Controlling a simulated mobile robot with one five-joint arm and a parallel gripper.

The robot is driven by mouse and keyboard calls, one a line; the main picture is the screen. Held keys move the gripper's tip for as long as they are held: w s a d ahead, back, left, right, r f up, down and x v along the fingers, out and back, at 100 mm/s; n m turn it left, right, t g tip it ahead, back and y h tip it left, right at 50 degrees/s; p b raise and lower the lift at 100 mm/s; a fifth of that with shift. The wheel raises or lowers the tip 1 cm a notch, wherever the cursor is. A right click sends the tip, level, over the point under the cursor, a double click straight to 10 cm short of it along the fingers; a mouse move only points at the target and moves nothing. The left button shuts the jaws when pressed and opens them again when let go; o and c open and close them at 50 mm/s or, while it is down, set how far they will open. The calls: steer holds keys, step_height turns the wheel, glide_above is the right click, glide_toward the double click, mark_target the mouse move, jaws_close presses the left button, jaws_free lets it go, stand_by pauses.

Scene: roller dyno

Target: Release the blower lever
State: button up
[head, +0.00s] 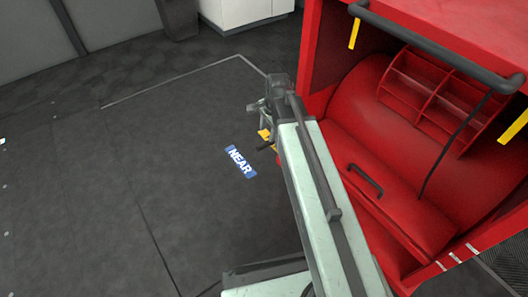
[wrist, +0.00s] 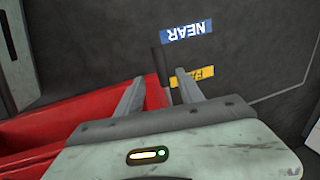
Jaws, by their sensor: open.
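The blower (head: 345,135) is a large red housing at the right of the head view. Its red side also fills the left of the wrist view (wrist: 60,125). The blower lever (wrist: 157,60), a dark bar, stands between the two fingers of my gripper (wrist: 159,77) in the wrist view. The fingers are spread, and I see a gap on each side of the lever; whether either touches it I cannot tell. In the head view my gripper (head: 262,112) is beside the blower's left side, and a dark lever end (head: 266,146) shows below it.
A blue NEAR label (head: 241,162) lies on the dark floor. A yellow label (wrist: 206,72) is partly hidden behind my right finger. A dark rail (head: 430,50) runs along the blower's top. A white cabinet (head: 240,12) stands at the back.

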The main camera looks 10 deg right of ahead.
mark_target(265, 144)
steer(key=f+b, duration=0.2)
steer(key=w+f+b, duration=0.1)
steer(key=f+b, duration=0.4)
steer(key=shift+w+a+f+b, duration=0.2)
steer(key=shift+a+f+b, duration=0.1)
steer(key=shift+f+b, duration=0.05)
steer(key=shift+r, duration=0.15)
jaws_close()
stand_by(1.0)
steer(key=shift+d+r+p, duration=0.1)
steer(key=shift+r+p, duration=0.05)
steer(key=shift+p, duration=0.15)
steer(key=shift+w+d+r+y+p, duration=0.1)
steer(key=shift+d+r+y+p, duration=0.1)
steer(key=shift+r+y+p, duration=0.4)
steer(key=c, duration=0.5)
jaws_free()
steer(key=shift+a+f+b, duration=0.15)
steer(key=shift+f+b, duration=0.1)
steer(key=shift+b, duration=0.05)
steer(key=o, duration=0.5)
